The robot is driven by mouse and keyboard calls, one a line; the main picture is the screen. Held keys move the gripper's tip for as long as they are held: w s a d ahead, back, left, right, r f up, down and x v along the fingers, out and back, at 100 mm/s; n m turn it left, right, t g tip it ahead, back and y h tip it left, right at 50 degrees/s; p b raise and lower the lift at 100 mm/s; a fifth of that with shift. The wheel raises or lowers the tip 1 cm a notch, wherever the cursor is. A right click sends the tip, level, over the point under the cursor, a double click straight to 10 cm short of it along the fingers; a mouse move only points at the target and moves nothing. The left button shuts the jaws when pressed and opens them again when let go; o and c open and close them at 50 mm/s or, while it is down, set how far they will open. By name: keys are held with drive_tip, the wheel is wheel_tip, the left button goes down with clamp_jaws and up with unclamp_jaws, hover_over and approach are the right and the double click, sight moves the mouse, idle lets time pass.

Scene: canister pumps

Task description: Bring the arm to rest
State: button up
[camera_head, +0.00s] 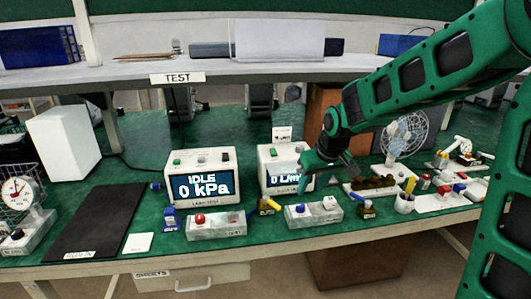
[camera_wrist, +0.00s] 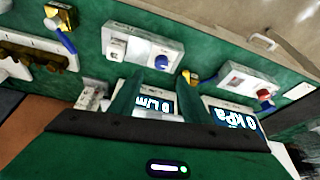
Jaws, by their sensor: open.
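My green arm reaches in from the right in the head view. My gripper (camera_head: 325,172) hangs in front of the right-hand display box (camera_head: 270,168) and covers part of its screen. The jaws are open. In the wrist view the two green fingers of my gripper (camera_wrist: 155,98) stand apart, with the lit screen of that display box (camera_wrist: 152,104) seen between and behind them. I see nothing held between the fingers. The left-hand display box (camera_head: 203,176) reads "IDLE 0 kPa".
Two grey blocks (camera_head: 217,225) (camera_head: 313,213) with red, blue and white parts lie along the front edge. A black mat (camera_head: 95,222) lies at left. A shelf marked TEST (camera_head: 178,78) runs behind.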

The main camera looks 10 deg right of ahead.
drive_tip(key=s+d+r+m+g+h, duration=0.1)
drive_tip(key=s+d+m, duration=0.1)
drive_tip(key=s+d, duration=0.55)
drive_tip(key=s+d+r+m+g, duration=0.15)
drive_tip(key=s+d, duration=0.35)
drive_tip(key=s, duration=0.5)
drive_tip(key=s+d+m+g, duration=0.1)
drive_tip(key=s+m, duration=0.1)
drive_tip(key=s, duration=0.6)
drive_tip(key=s+d+f+m+g, duration=0.1)
drive_tip(key=s+d+m, duration=0.1)
drive_tip(key=s, duration=0.6)
drive_tip(key=shift+s+f+m, duration=0.25)
drive_tip(key=shift+s+m, duration=0.05)
drive_tip(key=shift+m, duration=0.15)
drive_tip(key=shift+w, duration=0.15)
drive_tip(key=shift+w+f, duration=0.25)
drive_tip(key=shift+w, duration=0.25)
